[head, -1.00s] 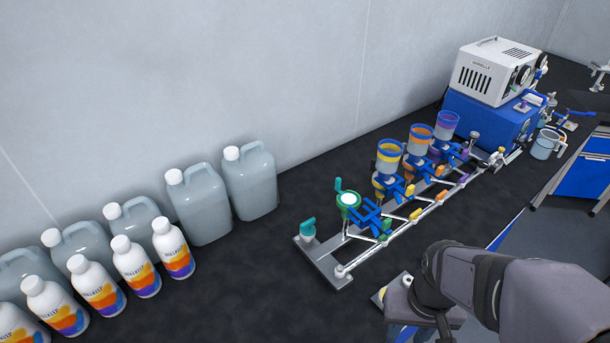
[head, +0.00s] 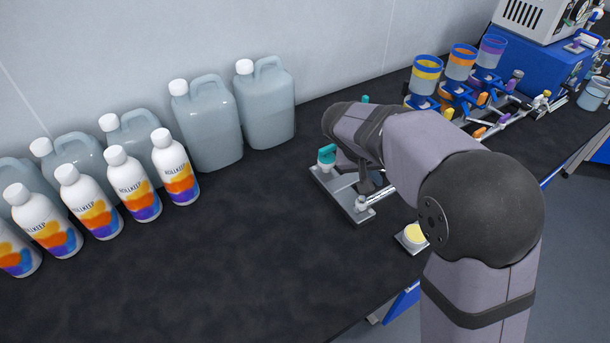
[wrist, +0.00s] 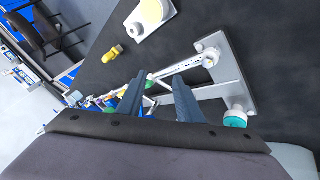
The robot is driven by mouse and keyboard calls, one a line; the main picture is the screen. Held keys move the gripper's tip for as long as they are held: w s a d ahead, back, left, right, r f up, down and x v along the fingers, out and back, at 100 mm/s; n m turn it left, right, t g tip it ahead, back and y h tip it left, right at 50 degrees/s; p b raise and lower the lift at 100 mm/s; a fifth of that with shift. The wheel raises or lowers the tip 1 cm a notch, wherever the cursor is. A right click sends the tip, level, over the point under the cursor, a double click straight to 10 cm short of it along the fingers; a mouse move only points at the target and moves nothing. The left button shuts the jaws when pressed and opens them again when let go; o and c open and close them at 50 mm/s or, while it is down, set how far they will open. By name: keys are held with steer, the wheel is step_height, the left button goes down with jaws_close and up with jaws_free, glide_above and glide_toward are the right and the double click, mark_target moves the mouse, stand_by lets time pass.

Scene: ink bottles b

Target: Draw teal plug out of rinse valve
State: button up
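A second teal piece (head: 365,99) peeks out behind my arm. I cannot tell which is the plug in the rinse valve.
Cups with yellow (head: 425,75), orange and purple bands stand along the rail to the right. A yellow round item on a small plate (head: 412,235) lies near the front edge. White bottles (head: 175,166) and grey jugs (head: 265,104) stand left.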

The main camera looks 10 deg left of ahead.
mark_target(319, 154)
steer(key=w+a+m+t+h+b, duration=0.1)
steer(key=w+a+t+b, duration=0.1)
steer(key=a, duration=0.3)
steer(key=w+a+f+m+t+h+b, duration=0.1)
steer(key=w+a+t+b, duration=0.1)
steer(key=w+a, duration=0.3)
steer(key=w+a+f+t+b, duration=0.1)
steer(key=w+a+t+b, duration=0.1)
steer(key=a, duration=0.3)
steer(key=shift+w+a+f+m+h+b, duration=0.15)
steer(key=shift+w+m+h+b, duration=0.2)
steer(key=shift+w, duration=0.3)
steer(key=s+a+f+m+h+b, duration=0.1)
steer(key=a+m, duration=0.1)
steer(key=s+a+f+m+t+h+b, duration=0.1)
steer(key=f+m+h+b, duration=0.1)
steer(key=s+a+f+m+t+h+b, duration=0.1)
steer(key=a+m+h+b, duration=0.1)
steer(key=shift+a+f+m, duration=0.25)
steer(key=shift+a, duration=0.1)
steer(key=shift+p+x, duration=1)
steer(key=shift+x, duration=2.75)
steer(key=shift+w+a, duration=0.1)
jaws_close()
